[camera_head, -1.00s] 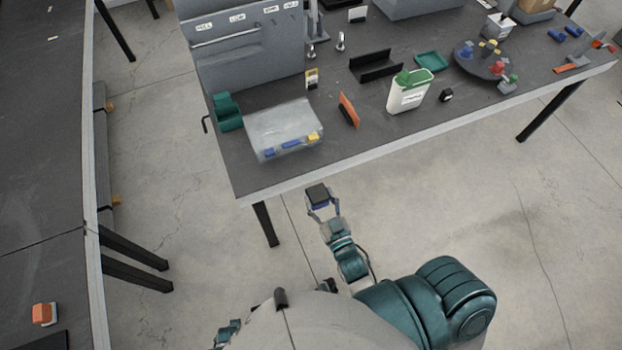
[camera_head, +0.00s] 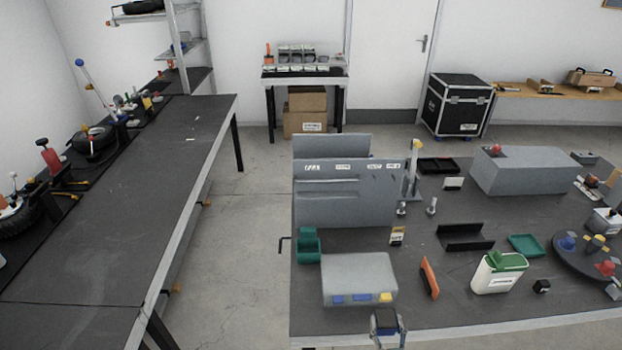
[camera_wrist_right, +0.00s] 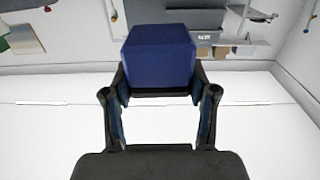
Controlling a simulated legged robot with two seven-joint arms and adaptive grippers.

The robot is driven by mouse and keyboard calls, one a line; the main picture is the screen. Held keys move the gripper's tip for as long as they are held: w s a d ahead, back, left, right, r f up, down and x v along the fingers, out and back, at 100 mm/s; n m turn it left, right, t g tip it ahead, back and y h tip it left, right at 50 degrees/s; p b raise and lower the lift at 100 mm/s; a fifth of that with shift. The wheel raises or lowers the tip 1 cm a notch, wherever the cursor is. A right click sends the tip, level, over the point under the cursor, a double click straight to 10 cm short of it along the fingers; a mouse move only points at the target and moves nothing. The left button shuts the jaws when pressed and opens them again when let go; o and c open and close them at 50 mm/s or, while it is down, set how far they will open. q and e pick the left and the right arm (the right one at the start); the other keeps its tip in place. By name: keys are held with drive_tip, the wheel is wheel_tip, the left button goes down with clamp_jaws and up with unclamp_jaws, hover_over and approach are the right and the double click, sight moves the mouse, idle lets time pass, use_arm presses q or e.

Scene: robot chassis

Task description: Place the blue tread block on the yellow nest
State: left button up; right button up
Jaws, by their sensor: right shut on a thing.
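My right gripper (camera_head: 388,335) is at the front edge of the near table, in the lower middle of the head view. It is shut on the blue tread block (camera_wrist_right: 160,58), which fills the space between its fingers in the right wrist view. In the head view the block (camera_head: 386,319) looks dark. A small yellow piece (camera_head: 597,241), perhaps the yellow nest, stands on the dark round turntable (camera_head: 571,258) at the far right, well apart from the gripper. Its shape is too small to tell. My left gripper is not in view.
A grey box (camera_head: 358,268) with blue and yellow parts on its front is just behind the gripper. An orange piece (camera_head: 429,277), a white-green container (camera_head: 498,272) and a small black block (camera_head: 541,286) stand between gripper and turntable. The table's front strip is mostly clear.

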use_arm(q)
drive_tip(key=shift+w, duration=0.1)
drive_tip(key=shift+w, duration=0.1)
use_arm(e)
drive_tip(key=s+a+f, duration=0.3)
drive_tip(key=s+f, duration=0.1)
drive_tip(key=s, duration=0.8)
drive_tip(key=shift+y, duration=0.3)
drive_tip(key=shift+f, duration=0.1)
